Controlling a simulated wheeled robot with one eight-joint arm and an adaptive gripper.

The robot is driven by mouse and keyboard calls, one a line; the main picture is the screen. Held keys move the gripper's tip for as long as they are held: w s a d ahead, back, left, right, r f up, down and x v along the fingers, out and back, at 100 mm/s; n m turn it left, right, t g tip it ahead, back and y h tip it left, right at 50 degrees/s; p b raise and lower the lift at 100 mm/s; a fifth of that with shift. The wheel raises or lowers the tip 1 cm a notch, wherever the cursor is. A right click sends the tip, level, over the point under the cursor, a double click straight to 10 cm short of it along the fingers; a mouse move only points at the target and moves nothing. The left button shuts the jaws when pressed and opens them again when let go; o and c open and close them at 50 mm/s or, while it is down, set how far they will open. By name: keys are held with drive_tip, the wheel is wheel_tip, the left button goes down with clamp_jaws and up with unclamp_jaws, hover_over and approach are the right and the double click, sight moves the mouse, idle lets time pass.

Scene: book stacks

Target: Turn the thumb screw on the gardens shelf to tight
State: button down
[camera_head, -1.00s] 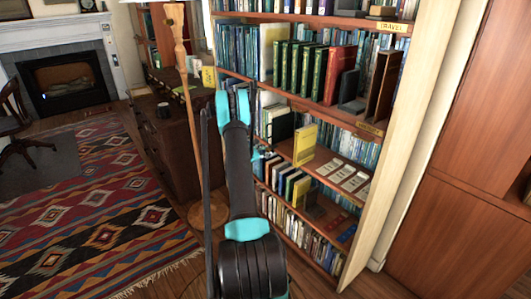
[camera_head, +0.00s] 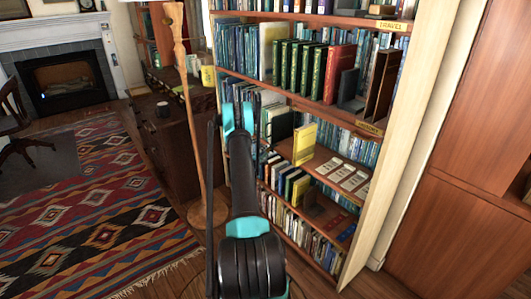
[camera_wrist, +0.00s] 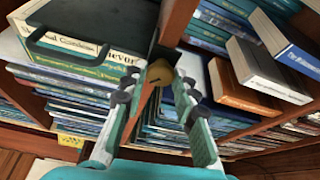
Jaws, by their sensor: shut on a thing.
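The thumb screw (camera_wrist: 159,73) is a round, brass-coloured knob at the front of a wooden shelf part in the wrist view. My gripper (camera_wrist: 160,84) has its two dark-tipped fingers on either side of the knob and is shut on it. How far the screw is turned cannot be read. In the head view the bookcase (camera_head: 395,160) stands right of my arm.
A yellow book (camera_head: 304,144) stands on a middle shelf. A wooden lamp post (camera_head: 190,110) and a dark cabinet (camera_head: 175,145) are left of my arm.

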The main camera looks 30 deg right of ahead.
drive_tip(key=m, duration=0.1)
drive_tip(key=m+h, duration=0.1)
drive_tip(key=m, duration=0.1)
drive_tip(key=m+h, duration=0.1)
drive_tip(key=m, duration=0.1)
drive_tip(key=shift+f+t, duration=0.25)
drive_tip(key=shift+t, duration=0.15)
drive_tip(key=shift+w+m+g+h, duration=0.15)
drive_tip(key=shift+m+h, duration=0.3)
drive_tip(key=shift+m, duration=0.9)
drive_tip(key=shift+s+m+g+h, duration=0.1)
drive_tip(key=shift+m+g+h, duration=0.25)
drive_tip(key=shift+m, duration=1)
drive_tip(key=c, duration=1.2)
unclamp_jaws()
